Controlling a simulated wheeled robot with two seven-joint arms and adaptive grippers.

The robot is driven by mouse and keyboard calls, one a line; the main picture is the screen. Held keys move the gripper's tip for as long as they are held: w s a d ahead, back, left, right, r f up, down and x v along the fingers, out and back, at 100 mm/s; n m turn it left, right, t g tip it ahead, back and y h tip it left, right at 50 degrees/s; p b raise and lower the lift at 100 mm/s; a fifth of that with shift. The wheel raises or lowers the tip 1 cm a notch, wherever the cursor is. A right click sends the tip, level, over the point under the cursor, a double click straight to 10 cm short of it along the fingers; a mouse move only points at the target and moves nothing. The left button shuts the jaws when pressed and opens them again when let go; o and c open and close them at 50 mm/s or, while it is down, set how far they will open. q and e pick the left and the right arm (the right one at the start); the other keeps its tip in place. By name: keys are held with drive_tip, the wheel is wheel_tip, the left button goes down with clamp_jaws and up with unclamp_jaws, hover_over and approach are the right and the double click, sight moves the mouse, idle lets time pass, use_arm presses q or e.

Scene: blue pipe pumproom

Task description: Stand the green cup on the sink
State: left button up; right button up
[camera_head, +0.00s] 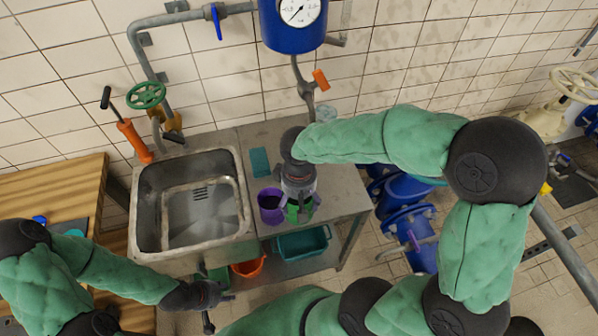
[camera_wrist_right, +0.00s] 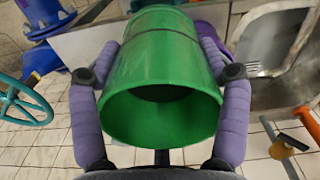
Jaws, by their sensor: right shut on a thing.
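The green cup (camera_head: 292,213) is by the counter's front edge, between the fingers of my right gripper (camera_head: 300,206). In the right wrist view the green cup (camera_wrist_right: 160,85) fills the middle, its open mouth towards the camera, with a purple finger closed on each side. I cannot tell whether its base touches the counter. The sink (camera_head: 146,205) is a steel basin to the left, empty inside. My left gripper (camera_head: 218,308) is low, in front of the sink, with its fingers apart and nothing between them.
A purple cup (camera_head: 270,206) stands close left of the green cup. A teal flat piece (camera_head: 260,162) lies behind it on the counter. A teal bin (camera_head: 303,243) and an orange bucket (camera_head: 248,269) are below. Blue pipes (camera_head: 405,220) stand to the right.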

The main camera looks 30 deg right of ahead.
drive_tip(key=w+d+f, duration=0.2)
drive_tip(key=w+f, duration=0.1)
drive_tip(key=w, duration=0.1)
drive_tip(key=w+d+f+b, duration=0.1)
drive_tip(key=w+d+f, duration=0.1)
drive_tip(key=w+f, duration=0.1)
drive_tip(key=w+d+f+b, duration=0.1)
drive_tip(key=w+d+f, duration=0.1)
drive_tip(key=w+f, duration=0.2)
drive_tip(key=shift+w+d, duration=0.35)
drive_tip(key=shift+w, duration=0.1)
drive_tip(key=shift+f+b, duration=0.6)
drive_tip(key=shift+f, duration=0.8)
drive_tip(key=shift+f, duration=0.15)
drive_tip(key=o, duration=1.6)
drive_tip(key=shift+o, duration=0.2)
